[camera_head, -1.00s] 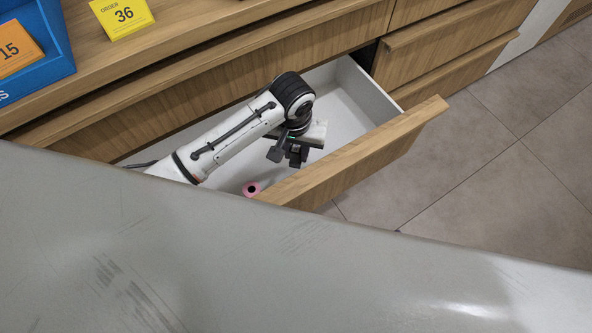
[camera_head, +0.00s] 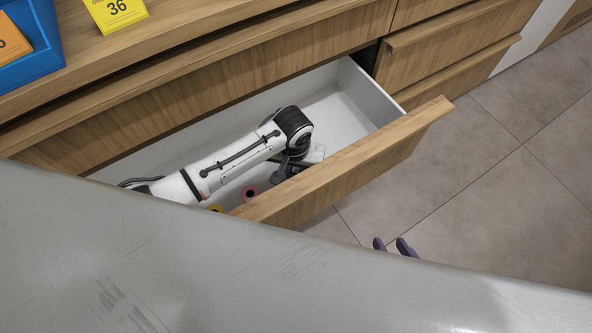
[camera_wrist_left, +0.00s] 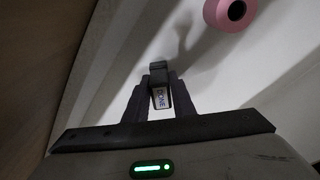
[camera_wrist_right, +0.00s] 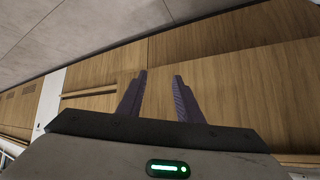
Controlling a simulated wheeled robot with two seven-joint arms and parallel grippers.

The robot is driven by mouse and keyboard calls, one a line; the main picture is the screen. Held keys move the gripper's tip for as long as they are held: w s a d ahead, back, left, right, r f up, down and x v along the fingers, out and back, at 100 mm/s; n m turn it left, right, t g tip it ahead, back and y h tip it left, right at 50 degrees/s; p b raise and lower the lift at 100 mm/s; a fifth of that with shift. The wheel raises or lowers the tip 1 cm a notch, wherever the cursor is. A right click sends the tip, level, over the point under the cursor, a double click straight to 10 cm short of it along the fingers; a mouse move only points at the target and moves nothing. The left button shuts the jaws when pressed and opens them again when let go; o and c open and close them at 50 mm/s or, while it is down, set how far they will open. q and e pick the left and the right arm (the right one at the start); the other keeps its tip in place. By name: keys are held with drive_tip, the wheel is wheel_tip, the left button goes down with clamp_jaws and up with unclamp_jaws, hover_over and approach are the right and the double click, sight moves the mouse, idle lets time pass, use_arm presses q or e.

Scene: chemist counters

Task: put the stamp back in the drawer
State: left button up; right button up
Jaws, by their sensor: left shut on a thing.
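The wooden drawer (camera_head: 345,160) is pulled open and has a white inside. My left arm reaches into it, and my left gripper (camera_head: 285,172) is low inside, close to the front panel, which partly hides it. In the left wrist view my left gripper (camera_wrist_left: 158,88) is shut on the stamp (camera_wrist_left: 159,98), a small dark block with a pale lettered label, over the white drawer floor. Whether the stamp touches the floor I cannot tell. My right gripper (camera_head: 396,247) is open and empty outside the drawer, beyond the grey surface's edge; it also shows in the right wrist view (camera_wrist_right: 160,76).
A pink roll (camera_head: 250,193) lies in the drawer near my left gripper; it also shows in the left wrist view (camera_wrist_left: 236,11). A bit of something yellow (camera_head: 216,208) shows beside the front panel. The drawer's far right end is clear. A yellow order card (camera_head: 117,12) is on the counter.

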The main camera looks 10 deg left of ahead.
use_arm(q)
drive_tip(key=o, duration=0.8)
drive_tip(key=shift+f, duration=0.1)
use_arm(e)
drive_tip(key=shift+s+f, duration=0.1)
drive_tip(key=shift+f, duration=0.1)
use_arm(q)
drive_tip(key=shift+o, duration=0.2)
wheel_tip(320, 180, up, 12)
drive_tip(key=s+p, duration=0.1)
drive_tip(key=p, duration=0.3)
drive_tip(key=shift+s, duration=0.2)
use_arm(e)
wheel_tip(320, 180, up, 2)
drive_tip(key=shift+d+r, duration=0.1)
drive_tip(key=shift+r, duration=0.15)
